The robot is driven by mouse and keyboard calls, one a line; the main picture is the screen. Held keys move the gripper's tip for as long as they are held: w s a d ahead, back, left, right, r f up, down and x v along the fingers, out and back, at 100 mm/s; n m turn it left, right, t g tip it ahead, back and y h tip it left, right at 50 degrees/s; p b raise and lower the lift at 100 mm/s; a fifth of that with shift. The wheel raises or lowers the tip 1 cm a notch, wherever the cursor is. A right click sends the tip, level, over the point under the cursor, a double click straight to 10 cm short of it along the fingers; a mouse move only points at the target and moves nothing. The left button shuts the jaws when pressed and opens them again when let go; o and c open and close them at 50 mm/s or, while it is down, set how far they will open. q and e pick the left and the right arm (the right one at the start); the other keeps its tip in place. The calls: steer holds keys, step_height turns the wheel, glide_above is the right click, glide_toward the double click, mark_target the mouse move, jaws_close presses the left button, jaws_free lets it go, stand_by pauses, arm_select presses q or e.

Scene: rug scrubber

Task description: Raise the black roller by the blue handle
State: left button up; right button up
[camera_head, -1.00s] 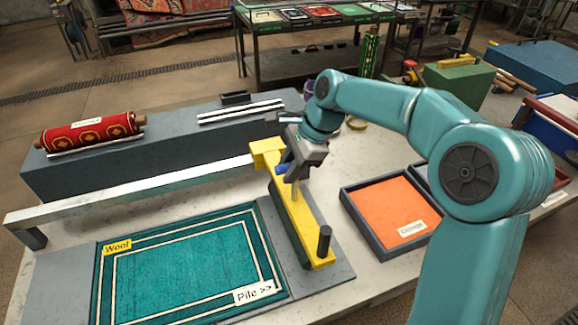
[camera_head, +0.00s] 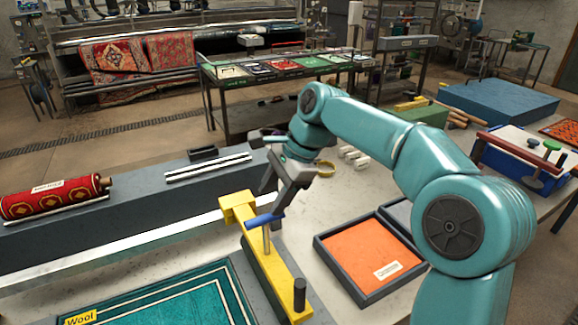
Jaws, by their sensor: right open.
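The blue handle (camera_head: 264,220) is a short bar on a pale upright stem beside the yellow arm (camera_head: 270,262) of the scrubber. A black upright cylinder (camera_head: 299,295) stands at the near end of this arm; I cannot tell whether it is the black roller. My right gripper (camera_head: 271,196) is open and empty, pointing down just above and behind the blue handle, with a small gap visible. My left gripper is not in view.
A green rug (camera_head: 165,300) labelled Wool lies at the front left. A dark tray with an orange pad (camera_head: 365,252) stands right of the scrubber. A rolled red rug (camera_head: 50,197) lies on the grey block (camera_head: 140,215). White pieces (camera_head: 355,158) sit behind the tray.

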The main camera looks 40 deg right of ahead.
steer(key=p+v, duration=0.1)
steer(key=v, duration=0.7)
steer(key=shift+r, duration=0.2)
steer(key=shift+d, duration=0.1)
